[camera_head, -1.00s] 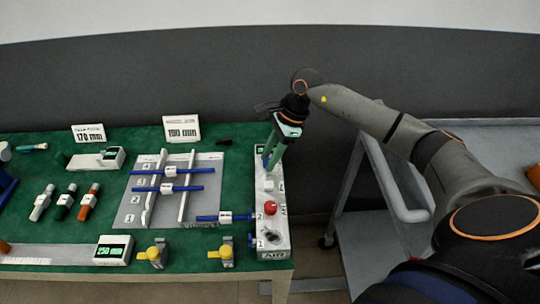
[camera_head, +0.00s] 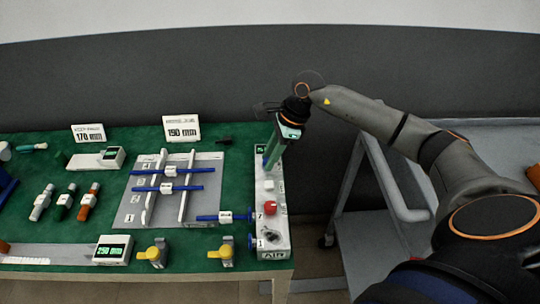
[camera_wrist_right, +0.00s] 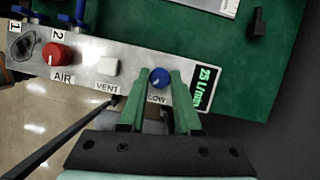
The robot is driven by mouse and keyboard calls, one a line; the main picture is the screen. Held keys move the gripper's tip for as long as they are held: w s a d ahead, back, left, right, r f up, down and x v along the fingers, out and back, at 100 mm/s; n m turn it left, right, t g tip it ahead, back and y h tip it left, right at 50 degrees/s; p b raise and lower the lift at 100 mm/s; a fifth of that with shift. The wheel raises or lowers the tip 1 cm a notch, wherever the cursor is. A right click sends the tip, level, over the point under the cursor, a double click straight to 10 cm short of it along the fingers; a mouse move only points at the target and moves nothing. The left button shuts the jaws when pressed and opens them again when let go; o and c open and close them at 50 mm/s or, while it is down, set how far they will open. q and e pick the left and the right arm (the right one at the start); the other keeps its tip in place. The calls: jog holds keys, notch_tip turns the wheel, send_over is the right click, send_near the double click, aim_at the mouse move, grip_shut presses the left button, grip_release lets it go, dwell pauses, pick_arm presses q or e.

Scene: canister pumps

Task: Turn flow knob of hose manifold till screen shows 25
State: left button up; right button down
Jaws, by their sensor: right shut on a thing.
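The hose manifold (camera_head: 281,222) is a long pale block along the right edge of the green table in the head view; it also crosses the right wrist view (camera_wrist_right: 88,73). Its blue flow knob (camera_wrist_right: 159,77) has a white mark and sits beside a small screen (camera_wrist_right: 206,88) that reads 25 L/min in green. My right gripper (camera_wrist_right: 159,82) has green fingers, one on each side of the knob, and is shut on it. In the head view the right gripper (camera_head: 270,160) reaches down to the manifold's far end and hides the knob. My left gripper is not in view.
On the manifold are a red AIR knob (camera_wrist_right: 58,54) and a white VENT button (camera_wrist_right: 108,67). Blue hose pieces (camera_head: 222,217) meet its left side. A grey rack (camera_head: 207,205) with blue rods stands to the left. A grey cart (camera_head: 365,245) stands right of the table.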

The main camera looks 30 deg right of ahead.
jog(key=m+t, duration=0.1)
jog(key=m, duration=0.3)
jog(key=shift+s+h, duration=0.1)
jog(key=shift+h, duration=0.3)
jog(key=m+t+b, duration=0.1)
jog(key=m, duration=0.1)
jog(key=shift+a+m+h, duration=0.1)
jog(key=shift+m+h, duration=0.3)
jog(key=shift+m, duration=0.8)
jog(key=shift+m+t+h+b, duration=0.3)
jog(key=shift+m+h+b, duration=0.2)
jog(key=shift+m, duration=0.2)
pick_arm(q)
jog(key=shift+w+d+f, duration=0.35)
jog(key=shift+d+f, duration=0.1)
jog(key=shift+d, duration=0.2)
pick_arm(e)
jog(key=shift+a, duration=0.1)
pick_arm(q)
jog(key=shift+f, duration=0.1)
pick_arm(e)
jog(key=shift+s+m, duration=0.1)
jog(key=shift+m, duration=0.3)
jog(key=c, duration=0.6)
grip_release()
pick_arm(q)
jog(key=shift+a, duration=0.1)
